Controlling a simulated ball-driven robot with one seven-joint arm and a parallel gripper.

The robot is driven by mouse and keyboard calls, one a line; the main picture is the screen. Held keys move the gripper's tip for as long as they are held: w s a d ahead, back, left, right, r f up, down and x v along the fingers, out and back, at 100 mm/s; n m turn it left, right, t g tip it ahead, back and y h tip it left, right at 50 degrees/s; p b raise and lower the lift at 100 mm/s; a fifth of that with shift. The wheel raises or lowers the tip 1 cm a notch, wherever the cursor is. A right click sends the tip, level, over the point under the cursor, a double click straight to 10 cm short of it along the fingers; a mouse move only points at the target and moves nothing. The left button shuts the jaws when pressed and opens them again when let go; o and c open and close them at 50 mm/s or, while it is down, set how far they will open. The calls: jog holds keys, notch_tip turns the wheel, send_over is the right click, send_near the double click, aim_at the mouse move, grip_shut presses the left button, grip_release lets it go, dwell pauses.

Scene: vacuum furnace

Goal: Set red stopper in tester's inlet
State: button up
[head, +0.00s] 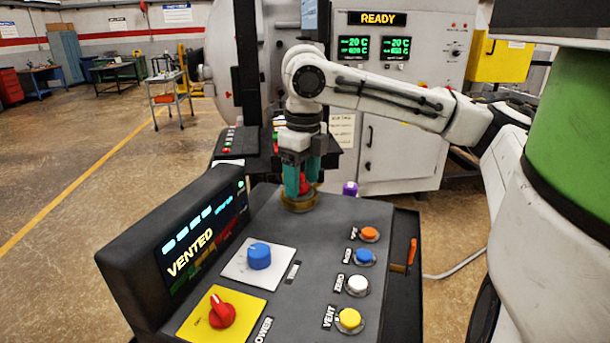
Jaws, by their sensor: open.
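The tester (300,250) is a dark grey console in the foreground, with a tilted display (195,240) that reads "VENTED". Its brass-coloured inlet ring (299,204) is at the back of the top face. The red stopper (304,184) is upright at the inlet, between the teal fingers. I cannot tell how deep it sits, because the fingers hide much of it. My gripper (303,188) points straight down over the inlet, with its fingers open on both sides of the stopper and their tips close to the ring.
The tester top carries a blue knob (260,256), a red power knob (222,311) and several coloured buttons in a row at right. A purple-capped object (350,188) is just behind the tester. The furnace cabinet (400,130) stands behind. Open floor lies left.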

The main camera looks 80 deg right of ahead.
jog(key=f, duration=0.1)
jog(key=a+f, duration=0.1)
jog(key=shift+a+f+y, duration=0.1)
jog(key=shift+f+y, duration=0.2)
jog(key=shift+f, duration=0.05)
jog(key=shift+r, duration=0.3)
notch_tip(320, 180, up, 13)
jog(key=shift+s+d, duration=0.2)
jog(key=shift+d, duration=0.2)
jog(key=shift+f, duration=0.1)
